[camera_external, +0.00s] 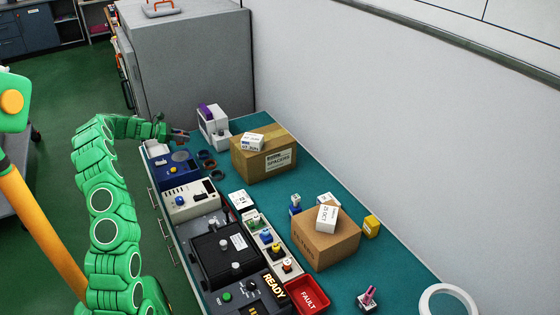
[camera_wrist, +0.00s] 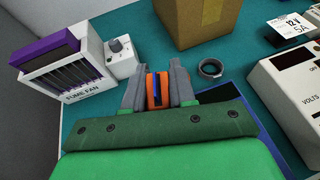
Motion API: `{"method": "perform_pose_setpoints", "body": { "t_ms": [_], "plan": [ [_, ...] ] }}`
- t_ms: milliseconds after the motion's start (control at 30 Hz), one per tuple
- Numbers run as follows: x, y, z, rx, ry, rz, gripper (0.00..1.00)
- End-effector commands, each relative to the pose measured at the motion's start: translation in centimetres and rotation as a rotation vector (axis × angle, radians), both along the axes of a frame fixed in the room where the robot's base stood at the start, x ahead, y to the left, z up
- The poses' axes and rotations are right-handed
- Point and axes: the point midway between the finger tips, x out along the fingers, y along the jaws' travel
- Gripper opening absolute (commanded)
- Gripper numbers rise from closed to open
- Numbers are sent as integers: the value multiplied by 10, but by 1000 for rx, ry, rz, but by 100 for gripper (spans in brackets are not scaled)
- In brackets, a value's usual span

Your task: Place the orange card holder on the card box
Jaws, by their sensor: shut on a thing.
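My gripper (camera_wrist: 157,88) is shut on the orange card holder (camera_wrist: 151,84), which has a dark slot in its middle. In the outside view my gripper (camera_external: 181,135) is over the far left end of the bench; the holder is too small there to make out clearly. Whether it touches the surface below cannot be told. A brown cardboard box (camera_external: 250,161) labelled SPACERS stands right of my gripper, with a small white carton (camera_external: 253,142) on top; its side (camera_wrist: 190,30) shows in the wrist view. A second cardboard box (camera_external: 326,247) stands nearer, with white cartons on and behind it.
A white and purple fume fan (camera_external: 213,127) stands just behind my gripper. A blue tray (camera_external: 173,170) and dark rings (camera_external: 207,164) are close by. Instruments line the bench's left edge. Bare teal surface (camera_external: 305,178) shows between the boxes. A wall bounds the right side.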

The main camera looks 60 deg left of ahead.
Motion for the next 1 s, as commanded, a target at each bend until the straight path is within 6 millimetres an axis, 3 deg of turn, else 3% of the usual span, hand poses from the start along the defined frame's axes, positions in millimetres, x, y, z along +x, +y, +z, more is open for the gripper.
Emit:
{"method": "perform_pose_setpoints", "body": {
  "t_ms": [467,1000],
  "plan": [
    [-2,-5,10,3,-1,0,0],
    [-2,-5,108,2,-2,-1,0]
  ]
}}
